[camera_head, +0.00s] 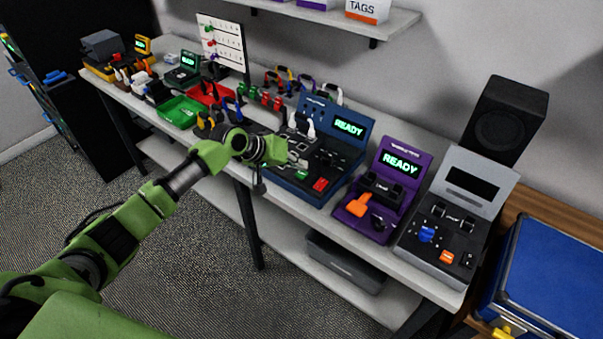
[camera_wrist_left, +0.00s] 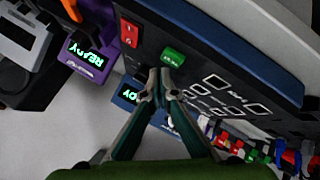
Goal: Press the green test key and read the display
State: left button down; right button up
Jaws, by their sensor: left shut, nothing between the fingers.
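The blue tester (camera_head: 345,158) stands on the bench, its display (camera_head: 349,127) lit with READY. The green test key (camera_head: 301,175) sits at the tester's front edge, left of a red key (camera_head: 320,184). My left gripper (camera_head: 296,161) is shut and empty, just over the tester's front left part. In the left wrist view the closed fingertips (camera_wrist_left: 160,76) are right beside the green key (camera_wrist_left: 173,57), with the red key (camera_wrist_left: 128,33) to the left. I cannot tell whether they touch the key. The fingers hide part of the display (camera_wrist_left: 131,95).
A purple tester (camera_head: 378,193), also reading READY, and a grey tester (camera_head: 455,215) with a dark display stand to the right. A green tray (camera_head: 178,111) and a red tray (camera_head: 207,93) lie to the left. A black speaker (camera_head: 507,115) stands behind the grey tester.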

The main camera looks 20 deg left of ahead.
aim_at(299, 174)
pick_arm(q)
jog(key=shift+f, duration=0.1)
dwell(0.5)
jog(key=shift+f, duration=0.3)
jog(key=shift+f, duration=0.45)
dwell(0.7)
jog(key=shift+r+p, duration=0.6)
jog(key=shift+r, duration=0.2)
jog(key=shift+r, duration=0.1)
notch_tip(299, 174, up, 5)
jog(key=p, duration=0.5)
